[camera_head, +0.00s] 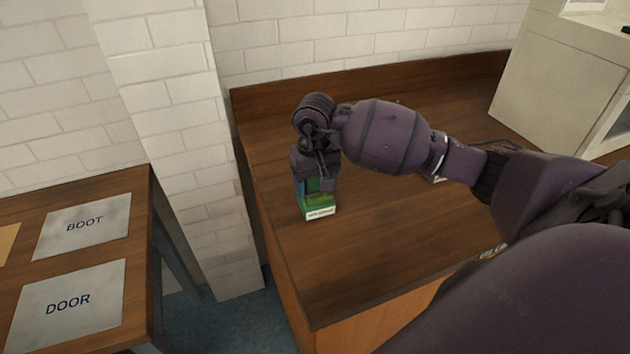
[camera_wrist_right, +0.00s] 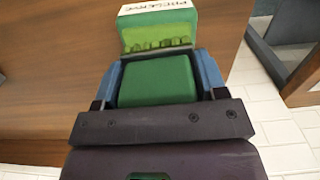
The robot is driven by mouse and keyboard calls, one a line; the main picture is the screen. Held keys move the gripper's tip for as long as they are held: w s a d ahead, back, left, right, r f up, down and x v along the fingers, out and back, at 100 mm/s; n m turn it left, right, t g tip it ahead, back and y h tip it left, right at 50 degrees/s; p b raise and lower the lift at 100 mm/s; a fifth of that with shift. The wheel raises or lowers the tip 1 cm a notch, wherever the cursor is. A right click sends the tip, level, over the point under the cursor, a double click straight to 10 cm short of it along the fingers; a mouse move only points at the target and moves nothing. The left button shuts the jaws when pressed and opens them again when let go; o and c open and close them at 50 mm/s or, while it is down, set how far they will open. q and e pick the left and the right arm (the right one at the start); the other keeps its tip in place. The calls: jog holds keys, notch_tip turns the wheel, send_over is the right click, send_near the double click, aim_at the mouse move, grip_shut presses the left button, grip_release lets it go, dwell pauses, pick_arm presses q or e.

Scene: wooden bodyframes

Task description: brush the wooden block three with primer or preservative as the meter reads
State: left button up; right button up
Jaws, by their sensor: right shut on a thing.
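My right gripper (camera_head: 318,180) reaches down over the left end of the wooden bench. Its fingers are shut on a green block-like handle (camera_wrist_right: 158,80), which fills the space between the blue finger pads in the wrist view. Just beyond the handle is a green holder (camera_head: 319,208) with a white label on its front; it also shows in the wrist view (camera_wrist_right: 160,28). I cannot tell whether the handle is still inside the holder. Wooden block three and the meter are not identifiable in view. My left gripper is not in view.
The bench (camera_head: 350,260) is mostly bare in front of the holder, with a raised back board. A separate table at left carries plates marked BOOT (camera_head: 85,224) and DOOR (camera_head: 68,302). A floor gap and brick pillar (camera_head: 195,130) lie between. A pale cabinet (camera_head: 560,70) stands at back right.

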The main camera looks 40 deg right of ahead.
jog(key=shift+r+p, duration=0.5)
jog(key=shift+r, duration=1.25)
jog(key=shift+r+p, duration=0.5)
jog(key=shift+r, duration=1.15)
